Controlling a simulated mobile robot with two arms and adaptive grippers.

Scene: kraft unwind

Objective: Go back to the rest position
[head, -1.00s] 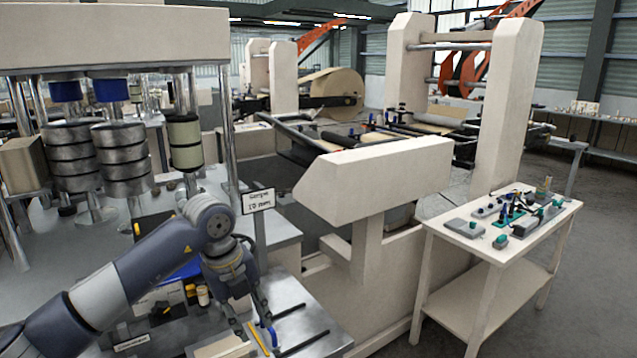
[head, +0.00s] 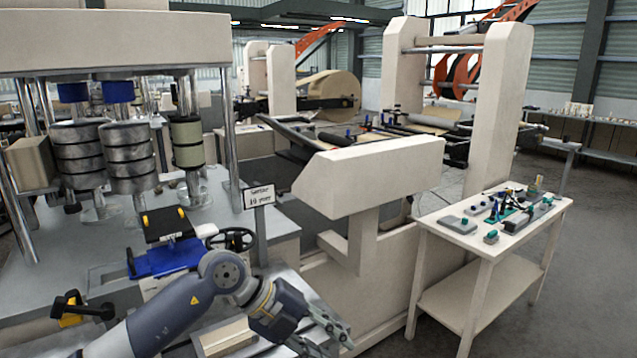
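My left arm comes in from the lower left, and my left gripper (head: 326,340) is at the bottom of the head view, right of centre. Its two fingers are spread apart with nothing visible between them. It is over the front right edge of the metal bench (head: 292,262). My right gripper is out of view.
A blue device with a black top (head: 165,258) and a black handwheel (head: 232,239) stand behind my arm. A sign (head: 259,196) stands on a post. A pale wooden block (head: 226,337) lies below the arm. A side table (head: 455,226) with tools stands right, with open floor beyond.

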